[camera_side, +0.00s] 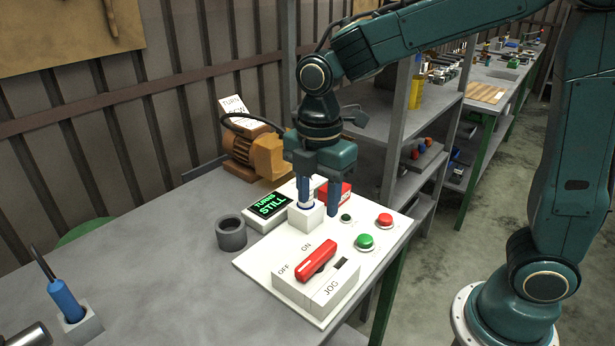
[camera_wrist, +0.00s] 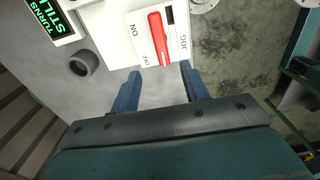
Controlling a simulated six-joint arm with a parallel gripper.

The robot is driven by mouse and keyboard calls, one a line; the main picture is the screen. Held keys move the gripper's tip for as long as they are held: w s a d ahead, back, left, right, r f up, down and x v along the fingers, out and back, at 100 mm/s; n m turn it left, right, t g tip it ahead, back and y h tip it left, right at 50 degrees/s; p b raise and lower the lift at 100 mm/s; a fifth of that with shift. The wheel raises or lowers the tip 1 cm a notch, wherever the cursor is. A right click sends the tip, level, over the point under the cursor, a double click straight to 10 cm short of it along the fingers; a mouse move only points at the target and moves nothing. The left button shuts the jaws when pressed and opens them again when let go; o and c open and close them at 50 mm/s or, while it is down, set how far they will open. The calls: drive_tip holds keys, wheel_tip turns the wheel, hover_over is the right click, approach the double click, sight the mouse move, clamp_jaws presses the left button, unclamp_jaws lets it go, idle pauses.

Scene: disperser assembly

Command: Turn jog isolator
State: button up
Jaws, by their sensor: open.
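The jog isolator is a white box (camera_side: 337,288) marked JOG, at the front of the white panel. Its red handle (camera_side: 316,261) lies lengthwise along the box top, beside a small dark slot. In the wrist view the red handle (camera_wrist: 158,39) is just beyond the fingertips. My gripper (camera_side: 320,207) is open and points down over the back part of the panel, behind the isolator. Nothing shows between its blue fingers (camera_wrist: 161,75) in the wrist view, and they look apart from the handle.
A green button (camera_side: 365,242), a red button (camera_side: 384,220) and a small red box (camera_side: 338,192) are on the panel (camera_side: 258,266). A display (camera_side: 269,206) reads TURNS STILL. A dark ring (camera_side: 231,234) and an orange motor (camera_side: 250,150) stand on the bench. A blue-handled tool (camera_side: 66,300) stands front left.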

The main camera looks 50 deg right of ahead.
sight(317, 255)
wheel_tip(317, 255, down, 13)
drive_tip(key=shift+f, duration=0.1)
idle(0.6)
drive_tip(key=c, duration=1)
